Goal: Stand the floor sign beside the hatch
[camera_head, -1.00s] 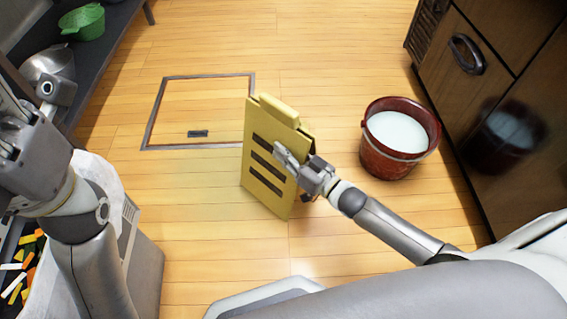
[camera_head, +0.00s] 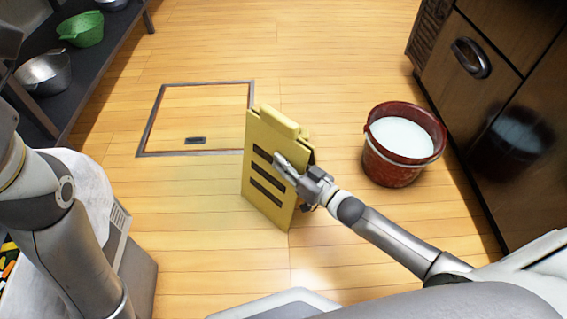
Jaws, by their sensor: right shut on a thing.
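A yellow floor sign (camera_head: 268,205) with dark slots is upright on or just above the wooden floor, its panels close together. I cannot tell whether its foot touches the floor. It is at the near right corner of the hatch (camera_head: 144,139), a square with a metal frame and a small dark handle, and hides part of that corner. My right gripper (camera_head: 291,170) is shut on the sign from its right side. My left arm enters at the left, and its gripper is out of the picture.
A red bucket (camera_head: 394,172) of pale liquid stands right of the sign, before a wooden cabinet (camera_head: 468,100). A dark shelf with a green colander (camera_head: 82,29) and a metal bowl (camera_head: 44,73) is at upper left. Floor beyond the sign is clear.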

